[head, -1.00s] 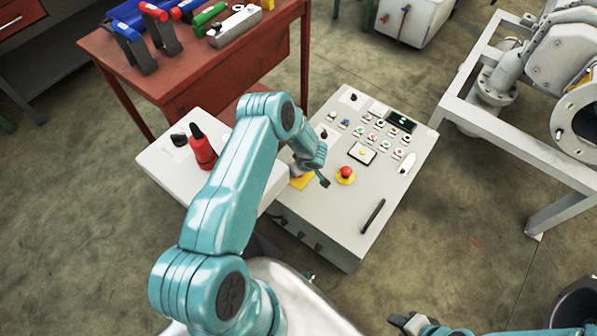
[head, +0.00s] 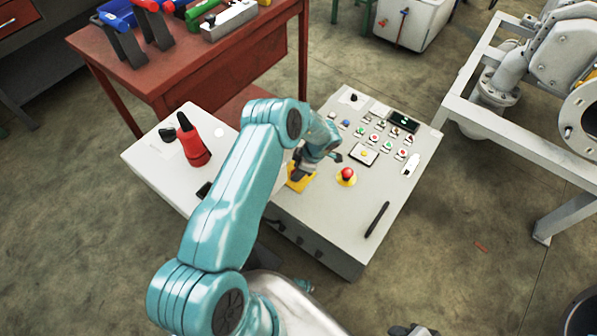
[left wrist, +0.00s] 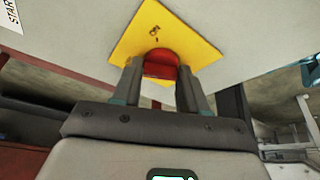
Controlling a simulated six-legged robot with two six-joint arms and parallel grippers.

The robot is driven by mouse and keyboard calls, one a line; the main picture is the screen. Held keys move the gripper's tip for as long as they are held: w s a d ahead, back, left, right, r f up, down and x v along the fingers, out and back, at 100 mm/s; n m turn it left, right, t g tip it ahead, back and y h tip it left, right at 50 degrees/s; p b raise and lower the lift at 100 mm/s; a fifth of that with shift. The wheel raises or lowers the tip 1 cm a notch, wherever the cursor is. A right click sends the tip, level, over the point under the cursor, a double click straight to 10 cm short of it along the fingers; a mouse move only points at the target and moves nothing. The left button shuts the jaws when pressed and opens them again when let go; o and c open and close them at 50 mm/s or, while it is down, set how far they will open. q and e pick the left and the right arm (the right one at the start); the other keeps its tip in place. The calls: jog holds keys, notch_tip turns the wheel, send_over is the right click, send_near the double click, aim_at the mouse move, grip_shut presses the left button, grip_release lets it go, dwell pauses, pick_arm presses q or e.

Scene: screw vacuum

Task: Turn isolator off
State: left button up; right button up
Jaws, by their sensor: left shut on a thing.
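The isolator is a red knob (left wrist: 160,66) on a yellow plate (left wrist: 139,38), set on the grey control panel. In the left wrist view, my left gripper (left wrist: 161,78) has one finger on each side of the knob and is shut on it. In the head view, the yellow plate (head: 300,184) shows at the panel's left edge, and my left gripper (head: 300,171) covers the knob. Only a dark bit of my right gripper (head: 414,330) shows at the bottom edge; its fingers are not clear.
The control panel (head: 330,222) also carries several buttons, a red emergency stop button (head: 347,174) near my gripper and a black handle (head: 377,219). A red tool (head: 195,146) stands on the white surface to the left. A red workbench (head: 215,85) stands behind.

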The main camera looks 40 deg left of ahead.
pick_arm(q)
jog(key=shift+s+a+n, duration=0.1)
jog(key=shift+a+n, duration=0.05)
jog(key=shift+n, duration=0.25)
jog(key=o, duration=1.1)
jog(key=shift+c, duration=0.2)
jog(key=p+v, duration=0.1)
jog(key=v, duration=1.5)
jog(key=shift+w+p, duration=0.3)
jog(key=shift+p, duration=0.1)
jog(key=shift+r, duration=0.1)
